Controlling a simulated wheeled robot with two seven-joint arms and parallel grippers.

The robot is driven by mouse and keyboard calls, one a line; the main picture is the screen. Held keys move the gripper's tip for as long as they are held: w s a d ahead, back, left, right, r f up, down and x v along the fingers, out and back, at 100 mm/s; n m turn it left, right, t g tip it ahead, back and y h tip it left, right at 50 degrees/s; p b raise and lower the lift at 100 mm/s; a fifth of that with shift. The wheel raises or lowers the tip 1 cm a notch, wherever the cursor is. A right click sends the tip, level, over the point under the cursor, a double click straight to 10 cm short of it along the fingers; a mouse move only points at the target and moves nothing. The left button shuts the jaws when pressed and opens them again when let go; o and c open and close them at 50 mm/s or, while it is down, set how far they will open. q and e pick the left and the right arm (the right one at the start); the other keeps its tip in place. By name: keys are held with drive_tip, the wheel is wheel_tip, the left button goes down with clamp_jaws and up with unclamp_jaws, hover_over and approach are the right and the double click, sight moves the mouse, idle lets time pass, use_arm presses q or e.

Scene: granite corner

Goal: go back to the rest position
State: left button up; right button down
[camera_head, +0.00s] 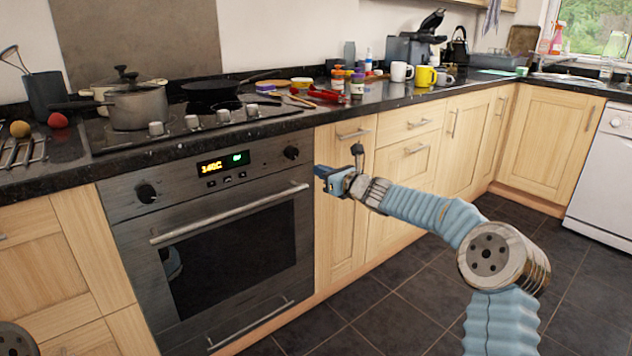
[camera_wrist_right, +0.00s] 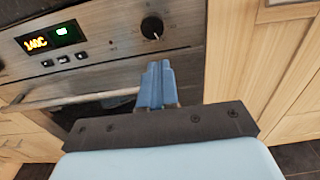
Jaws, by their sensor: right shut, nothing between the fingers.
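My right gripper (camera_head: 324,172) is in front of the oven's upper right corner, beside the right oven knob (camera_head: 291,153). Its blue fingers are together and empty. In the right wrist view the shut fingers (camera_wrist_right: 156,85) point at the oven front, just below the knob (camera_wrist_right: 152,27). I cannot tell from the pictures whether they touch it. My left gripper does not show in the head view; only a dark rounded part shows at the lower left corner.
The oven (camera_head: 225,220) has a long door handle (camera_head: 230,213) and a lit display reading about 140C. Above it are a hob with a steel pot (camera_head: 138,106) and a black pan (camera_head: 212,92). Jars and mugs (camera_head: 425,76) stand on the dark worktop. The tiled floor (camera_head: 400,310) is clear.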

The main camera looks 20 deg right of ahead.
drive_tip(key=s+a+f+n+g+h, duration=0.1)
drive_tip(key=s+a+f+n+g, duration=0.35)
drive_tip(key=f, duration=0.65)
drive_tip(key=s+a+f+n+g, duration=0.2)
drive_tip(key=s+a+f+n, duration=0.4)
drive_tip(key=f, duration=0.5)
drive_tip(key=s+a+f+n+g+h, duration=0.1)
drive_tip(key=s+a+f+n+g, duration=0.15)
drive_tip(key=s+f, duration=0.7)
drive_tip(key=s+a+f+n+g, duration=0.1)
drive_tip(key=s+f+n+g, duration=0.1)
drive_tip(key=s+f+n, duration=0.3)
drive_tip(key=s+a+f+n+g, duration=0.2)
drive_tip(key=s+f+n, duration=0.3)
drive_tip(key=s, duration=0.8)
drive_tip(key=s+a+f+n+g, duration=0.2)
drive_tip(key=s+f+n, duration=0.3)
drive_tip(key=s+n, duration=0.2)
drive_tip(key=shift+s+f+g, duration=0.3)
drive_tip(key=shift+s, duration=0.75)
